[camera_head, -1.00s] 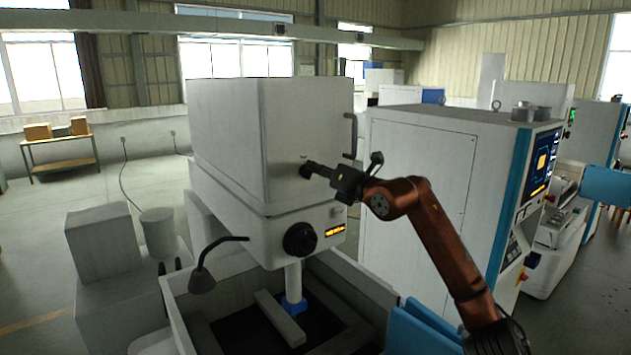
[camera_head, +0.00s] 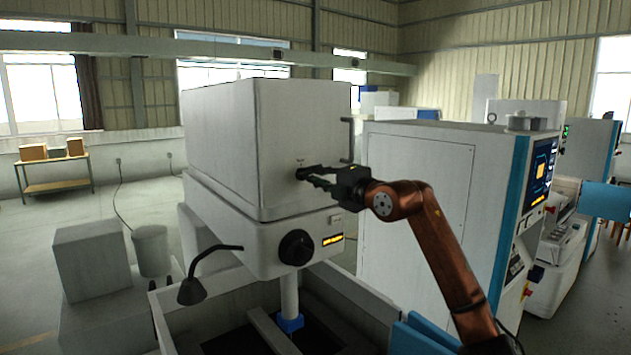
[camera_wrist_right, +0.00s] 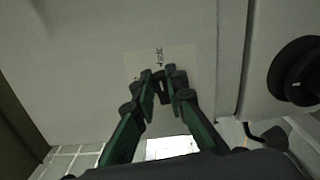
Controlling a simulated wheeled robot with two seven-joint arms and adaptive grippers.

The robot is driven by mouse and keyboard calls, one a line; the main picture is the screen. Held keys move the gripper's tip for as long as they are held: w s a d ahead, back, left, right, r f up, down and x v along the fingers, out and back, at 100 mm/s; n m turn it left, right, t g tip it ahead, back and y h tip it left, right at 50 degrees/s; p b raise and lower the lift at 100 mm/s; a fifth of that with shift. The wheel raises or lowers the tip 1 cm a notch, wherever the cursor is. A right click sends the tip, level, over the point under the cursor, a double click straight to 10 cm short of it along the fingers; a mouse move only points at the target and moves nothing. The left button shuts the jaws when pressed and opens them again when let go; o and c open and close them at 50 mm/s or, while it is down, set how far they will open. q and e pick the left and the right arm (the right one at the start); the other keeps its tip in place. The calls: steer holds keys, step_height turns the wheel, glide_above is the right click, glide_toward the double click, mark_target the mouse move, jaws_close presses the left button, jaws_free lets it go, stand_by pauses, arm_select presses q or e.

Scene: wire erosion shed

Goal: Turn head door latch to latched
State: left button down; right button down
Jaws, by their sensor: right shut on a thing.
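The white machine head (camera_head: 222,140) has a door face on its right side, with a long dark handle (camera_head: 346,140) near the far edge. The small dark head door latch (camera_wrist_right: 163,88) sits low on this face. In the wrist view it is between the fingertips, on a pale plate (camera_wrist_right: 185,58) with dark marks. My right gripper (camera_head: 303,174) is shut on the latch, its fingers close to the door face; it also shows in the wrist view (camera_wrist_right: 165,86). The fingers partly hide the latch, so its exact angle is hard to tell. My left gripper is out of view.
A lamp on a bent neck (camera_head: 192,290) hangs over the open work tank (camera_head: 160,318).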

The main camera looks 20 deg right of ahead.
steer(key=shift+d+f+m+b, duration=0.1)
steer(key=shift+m+b, duration=0.2)
steer(key=shift+m, duration=0.3)
steer(key=c, duration=1.9)
jaws_free()
steer(key=shift+c, duration=0.2)
steer(key=v, duration=1.2)
